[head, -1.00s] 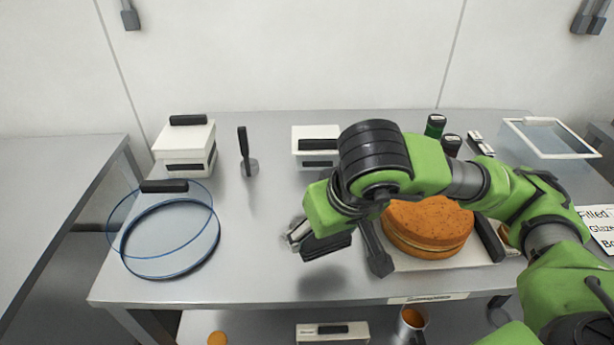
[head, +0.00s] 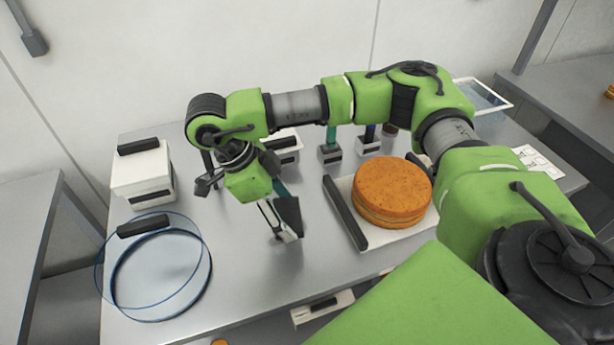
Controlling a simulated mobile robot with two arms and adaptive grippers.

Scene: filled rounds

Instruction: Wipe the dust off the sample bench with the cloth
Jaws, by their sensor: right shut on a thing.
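The sample bench (head: 240,275) is a grey metal top, bare around its front middle. My right gripper (head: 284,222) reaches over the middle of it, pointing down, close above the surface. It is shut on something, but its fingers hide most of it. A teal strip (head: 281,188) shows just above the fingers; I cannot tell whether it is held or stands behind. I cannot make out a cloth, and no dust stands out. My left gripper is out of view.
At left are a white box (head: 138,172) and a clear, blue-rimmed round dish (head: 150,285). A brown cake (head: 392,188) sits on a white tray (head: 395,238) right of the gripper. Handled tools (head: 331,152) stand behind. A clear bin (head: 485,95) is at back right.

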